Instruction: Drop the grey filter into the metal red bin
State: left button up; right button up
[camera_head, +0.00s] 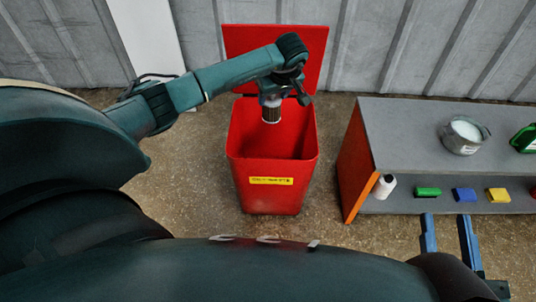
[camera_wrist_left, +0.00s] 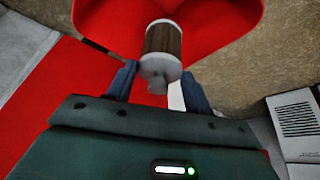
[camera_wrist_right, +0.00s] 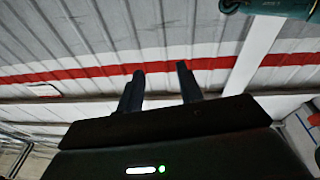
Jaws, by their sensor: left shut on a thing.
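The grey filter (camera_head: 271,113) is a short cylinder with pale end caps; its body looks brownish in the left wrist view (camera_wrist_left: 163,42). My left gripper (camera_head: 272,97) is shut on it and holds it roughly upright, over the opening of the red bin (camera_head: 276,195). The bin's red inside also shows behind the filter in the left wrist view (camera_wrist_left: 225,32). The bin stands on the floor with its lid (camera_head: 300,55) raised at the back. My right gripper (camera_head: 446,218) is open and empty in front of the bench; its fingers are apart in the right wrist view (camera_wrist_right: 160,68).
A grey-topped bench (camera_head: 400,130) with an orange side stands right of the bin. A metal pot (camera_head: 464,136) is on top; a white roll (camera_head: 384,186) and several coloured blocks sit on its lower shelf. A corrugated wall (camera_head: 370,45) is behind.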

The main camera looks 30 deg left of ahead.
aim_at(274, 102)
pick_arm(q)
jog(key=shift+f+b, duration=0.4)
jog(key=shift+f, duration=0.5)
jog(key=shift+f+b, duration=0.5)
jog(key=shift+f, duration=0.15)
pick_arm(e)
jog(key=shift+w+a+r+n+t+y, duration=0.1)
jog(key=shift+w+r+n+t+y, duration=0.2)
jog(key=shift+r+y, duration=0.35)
pick_arm(q)
jog(key=o, duration=1.4)
